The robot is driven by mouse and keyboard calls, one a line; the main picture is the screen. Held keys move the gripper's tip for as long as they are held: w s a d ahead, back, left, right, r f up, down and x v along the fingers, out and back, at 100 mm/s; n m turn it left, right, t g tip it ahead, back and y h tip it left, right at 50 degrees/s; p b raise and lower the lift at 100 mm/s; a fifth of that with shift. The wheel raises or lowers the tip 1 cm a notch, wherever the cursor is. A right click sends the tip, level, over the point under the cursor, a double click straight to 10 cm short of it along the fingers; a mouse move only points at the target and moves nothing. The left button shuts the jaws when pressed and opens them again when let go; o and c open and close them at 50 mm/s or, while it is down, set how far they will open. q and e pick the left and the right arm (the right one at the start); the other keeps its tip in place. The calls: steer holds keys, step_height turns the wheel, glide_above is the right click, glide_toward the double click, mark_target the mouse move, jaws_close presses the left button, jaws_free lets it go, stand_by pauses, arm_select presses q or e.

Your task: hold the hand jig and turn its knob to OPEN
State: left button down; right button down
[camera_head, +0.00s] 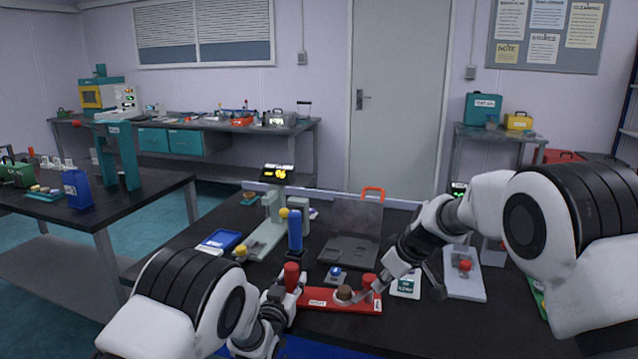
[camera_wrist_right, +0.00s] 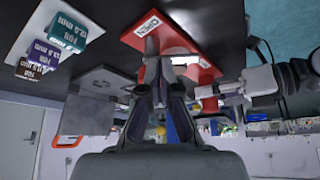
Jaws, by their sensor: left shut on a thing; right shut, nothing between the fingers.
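The hand jig is a red flat base (camera_head: 330,301) with a white label, lying on the dark bench. My left gripper (camera_head: 287,287) is shut around the red upright handle (camera_head: 291,272) at the jig's left end. My right gripper (camera_head: 374,288) is shut and empty at the jig's right end, close to the post and knob; contact cannot be told. In the right wrist view the fingers (camera_wrist_right: 152,50) overlap the red jig (camera_wrist_right: 178,42), beside its OPEN label (camera_wrist_right: 148,25). The knob is not clear there.
A grey hinged plate (camera_head: 350,247) with an orange handle stands behind the jig.

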steer(key=shift+w+a, duration=0.3)
steer(key=shift+w, duration=0.25)
stand_by(0.5)
steer(key=shift+w+d, duration=0.1)
steer(key=shift+d, duration=0.15)
stand_by(0.4)
steer(key=shift+w+d, duration=0.25)
steer(key=shift+w, duration=0.1)
steer(key=shift+d, duration=0.1)
